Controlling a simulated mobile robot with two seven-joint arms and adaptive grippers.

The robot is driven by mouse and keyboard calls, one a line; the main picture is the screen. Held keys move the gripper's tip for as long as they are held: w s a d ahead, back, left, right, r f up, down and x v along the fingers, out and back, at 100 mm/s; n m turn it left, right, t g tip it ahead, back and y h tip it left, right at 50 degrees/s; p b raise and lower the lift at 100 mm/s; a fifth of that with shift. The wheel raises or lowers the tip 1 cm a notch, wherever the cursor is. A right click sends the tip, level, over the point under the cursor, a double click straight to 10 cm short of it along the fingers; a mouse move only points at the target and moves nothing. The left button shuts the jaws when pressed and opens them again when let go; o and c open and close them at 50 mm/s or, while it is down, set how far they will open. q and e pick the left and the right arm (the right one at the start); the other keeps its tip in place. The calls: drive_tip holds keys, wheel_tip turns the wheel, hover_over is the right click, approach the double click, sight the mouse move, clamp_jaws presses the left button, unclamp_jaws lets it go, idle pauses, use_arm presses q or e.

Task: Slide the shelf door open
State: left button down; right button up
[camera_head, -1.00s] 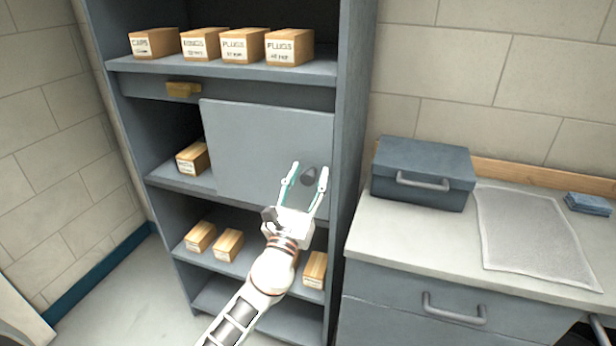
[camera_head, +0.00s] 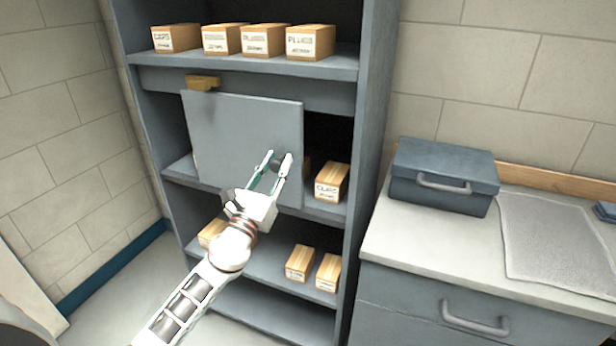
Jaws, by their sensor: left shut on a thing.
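The grey shelf door (camera_head: 236,135) is a flat panel in front of the middle level of the tall shelf unit (camera_head: 371,120). It covers the left and middle of that level. The right part of the level is open and shows a dark gap with a labelled box. My left gripper (camera_head: 274,166) is at the door's lower right area, shut on the dark round door knob (camera_head: 279,161). The fingers partly hide the knob. My right gripper is not in view.
Cardboard boxes stand on the top shelf (camera_head: 310,42), behind the door's right edge (camera_head: 332,182) and on the lower shelf (camera_head: 300,262). A yellow block (camera_head: 203,83) sits above the door's left end. A workbench (camera_head: 400,235) with a blue-grey toolbox (camera_head: 444,176) is at right.

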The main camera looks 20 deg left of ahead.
use_arm(q)
drive_tip(key=b, duration=0.4)
approach(232, 141)
drive_tip(key=w+d, duration=0.2)
drive_tip(key=w+d+r, duration=0.1)
drive_tip(key=w+d, duration=0.2)
drive_tip(key=shift+w+d, duration=0.1)
drive_tip(key=shift+d, duration=0.1)
drive_tip(key=a+b, duration=0.2)
drive_tip(key=a, duration=0.2)
drive_tip(key=shift+r, duration=0.2)
drive_tip(key=shift+a+r, duration=0.15)
drive_tip(key=shift+a, duration=0.45)
drive_tip(key=shift+a+r, duration=0.1)
drive_tip(key=shift+a, duration=0.05)
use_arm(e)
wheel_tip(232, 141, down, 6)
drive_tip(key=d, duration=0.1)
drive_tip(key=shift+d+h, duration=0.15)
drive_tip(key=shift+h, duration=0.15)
use_arm(q)
drive_tip(key=c, duration=1.7)
unclamp_jaws()
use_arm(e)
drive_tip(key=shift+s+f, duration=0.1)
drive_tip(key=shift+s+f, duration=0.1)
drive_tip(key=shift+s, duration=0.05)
use_arm(q)
drive_tip(key=shift+v, duration=5.95)
